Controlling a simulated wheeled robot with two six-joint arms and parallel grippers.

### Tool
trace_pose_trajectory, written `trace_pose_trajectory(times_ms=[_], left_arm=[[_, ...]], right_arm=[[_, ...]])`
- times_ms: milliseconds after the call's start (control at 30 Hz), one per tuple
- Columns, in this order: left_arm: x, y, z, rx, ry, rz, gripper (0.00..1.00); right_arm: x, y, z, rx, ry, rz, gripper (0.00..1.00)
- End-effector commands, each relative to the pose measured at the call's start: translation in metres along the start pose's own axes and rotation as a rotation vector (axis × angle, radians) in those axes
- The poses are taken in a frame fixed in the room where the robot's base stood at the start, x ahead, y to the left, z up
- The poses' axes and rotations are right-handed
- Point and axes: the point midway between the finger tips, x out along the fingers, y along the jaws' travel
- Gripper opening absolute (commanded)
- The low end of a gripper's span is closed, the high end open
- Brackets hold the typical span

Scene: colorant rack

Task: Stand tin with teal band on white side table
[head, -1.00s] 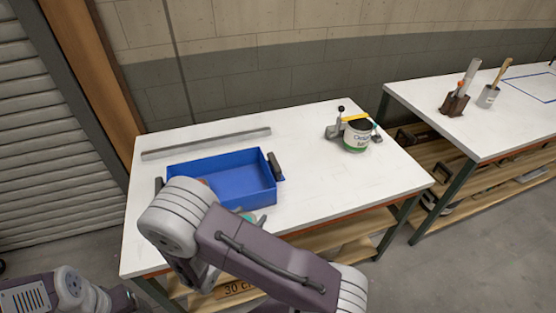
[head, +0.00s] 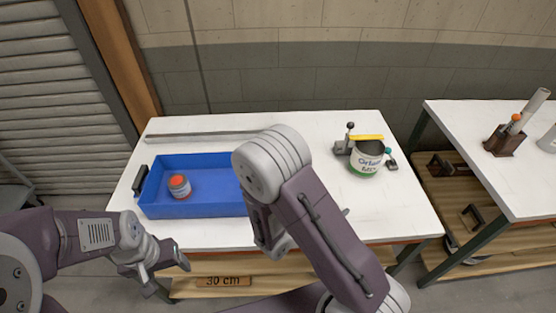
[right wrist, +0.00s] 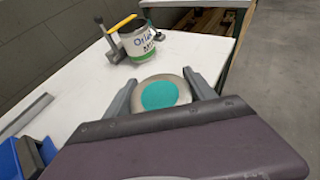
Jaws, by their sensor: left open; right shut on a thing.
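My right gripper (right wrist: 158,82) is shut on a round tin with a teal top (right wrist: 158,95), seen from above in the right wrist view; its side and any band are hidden. In the head view my right arm hides this tin and most of the gripper. The held tin is over the front part of the white-topped table (head: 300,135); I cannot tell whether it touches. A second white-topped table (head: 480,150) stands to the right. My left gripper (head: 182,262) is open and empty in front of the first table.
A blue tray (head: 225,165) holds a small tin with an orange top (head: 180,187). A large paint can (head: 367,160) stands at the back right, beside a grey clamp-like fixture (head: 343,145). A grey bar (head: 200,136) lies along the back. A brown holder (head: 505,143) stands on the right table.

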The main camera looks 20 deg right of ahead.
Motion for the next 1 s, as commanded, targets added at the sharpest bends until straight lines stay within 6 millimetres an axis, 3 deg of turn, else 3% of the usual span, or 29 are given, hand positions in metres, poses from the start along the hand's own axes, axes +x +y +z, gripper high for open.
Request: trace_pose_trajectory(times_ms=[100,267,700,933,1000], left_arm=[[-0.003,0.0,0.0,0.0,0.0,0.0,0.72],[-0.003,0.0,0.0,0.0,0.0,0.0,0.72],[-0.01,0.0,-0.001,0.0,0.0,0.0,0.72],[-0.01,0.0,-0.001,0.0,0.0,0.0,0.72],[-0.011,0.0,-0.001,0.0,0.0,0.0,0.72]], right_arm=[[0.004,-0.011,0.011,0.012,0.0,-0.029,0.17],[0.008,-0.009,0.01,0.013,0.0,-0.034,0.17],[0.08,0.08,-0.028,0.014,-0.001,-0.033,0.17],[0.088,0.089,-0.034,0.011,-0.001,-0.032,0.17],[0.092,0.089,-0.044,0.008,0.0,-0.033,0.17]])
